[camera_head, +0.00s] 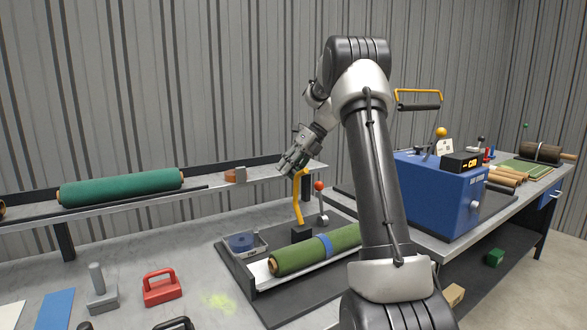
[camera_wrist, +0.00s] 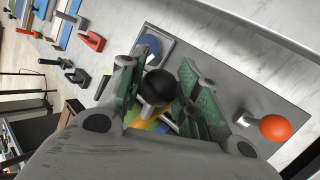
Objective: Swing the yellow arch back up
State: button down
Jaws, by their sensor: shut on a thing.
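The yellow arch (camera_head: 298,208) rises from a black block on the dark bench plate, next to a green turf roll (camera_head: 318,249) with a blue band. It stands close to upright, and its top end is hidden by my gripper (camera_head: 297,166) in the head view. In the wrist view my gripper (camera_wrist: 158,70) has its green-padded fingers on both sides of the arch's black knob (camera_wrist: 157,87). A little of the yellow arch (camera_wrist: 149,116) shows below the knob. My gripper is shut on the arch.
A lever with a red ball (camera_head: 319,186) stands just right of the arch; it also shows in the wrist view (camera_wrist: 274,127). A tray (camera_head: 262,250) with a blue tape roll lies left of the arch. The blue machine (camera_head: 440,195) stands right.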

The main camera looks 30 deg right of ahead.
jog(key=shift+g, duration=0.6)
jog(key=shift+w+f, duration=0.5)
jog(key=shift+w, duration=0.25)
jog(key=shift+w+f, duration=0.45)
jog(key=shift+w, duration=0.3)
jog(key=shift+w+f, duration=0.5)
jog(key=shift+w, duration=0.25)
jog(key=c, duration=1)
grip_release()
jog(key=shift+d, duration=0.1)
jog(key=shift+c, duration=0.2)
jog(key=v, duration=1.2)
jog(key=shift+r, duration=0.1)
